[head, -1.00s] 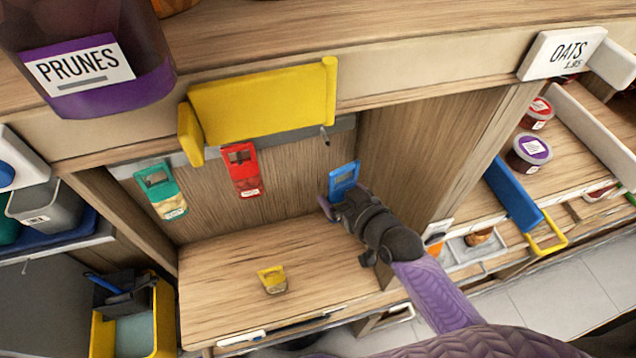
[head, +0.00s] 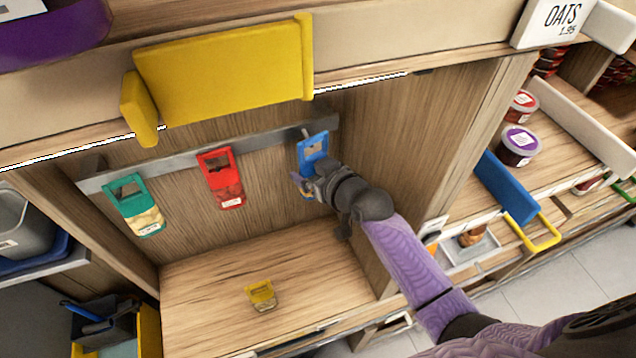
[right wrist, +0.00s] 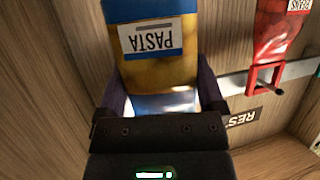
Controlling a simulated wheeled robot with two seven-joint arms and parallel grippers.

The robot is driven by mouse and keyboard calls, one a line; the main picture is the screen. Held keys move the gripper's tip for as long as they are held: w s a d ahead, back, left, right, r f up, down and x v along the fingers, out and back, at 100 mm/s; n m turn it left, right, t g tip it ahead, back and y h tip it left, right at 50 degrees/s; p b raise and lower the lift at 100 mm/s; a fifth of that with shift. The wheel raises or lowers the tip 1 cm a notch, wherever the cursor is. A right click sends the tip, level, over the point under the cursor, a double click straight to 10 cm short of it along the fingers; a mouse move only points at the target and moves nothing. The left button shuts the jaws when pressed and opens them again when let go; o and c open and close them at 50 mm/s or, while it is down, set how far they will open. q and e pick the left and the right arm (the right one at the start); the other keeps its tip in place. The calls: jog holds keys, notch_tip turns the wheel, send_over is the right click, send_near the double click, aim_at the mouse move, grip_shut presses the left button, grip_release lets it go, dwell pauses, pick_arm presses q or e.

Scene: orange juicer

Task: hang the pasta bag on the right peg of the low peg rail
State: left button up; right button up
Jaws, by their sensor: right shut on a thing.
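The pasta bag (head: 313,147) has a blue header with a cut-out and hangs upright in my right gripper (head: 304,186). In the right wrist view its PASTA label (right wrist: 152,38) appears upside down, between the two fingers (right wrist: 163,95). The low peg rail (head: 265,140) runs along the cubby's back wall. Its right peg (head: 307,132) shows right at the top of the blue header; I cannot tell whether it passes through the cut-out. A red bag (head: 221,180) hangs at the middle and a green-topped bag (head: 134,205) at the left. My left gripper is out of view.
A small yellow-topped bag (head: 261,295) lies on the cubby floor. A yellow sign board (head: 225,75) overhangs the rail from the shelf above. The cubby's right side wall (head: 420,130) is close to my right arm. Most of the cubby floor is clear.

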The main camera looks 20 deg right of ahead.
jog(key=shift+w+f+b, duration=0.25)
jog(key=shift+w+b, duration=0.5)
jog(key=shift+w, duration=0.2)
jog(key=shift+w+f+b, duration=0.25)
jog(key=shift+w+b, duration=0.45)
jog(key=shift+w, duration=0.25)
jog(key=shift+a, duration=0.1)
jog(key=o, duration=1)
jog(key=shift+c, duration=0.2)
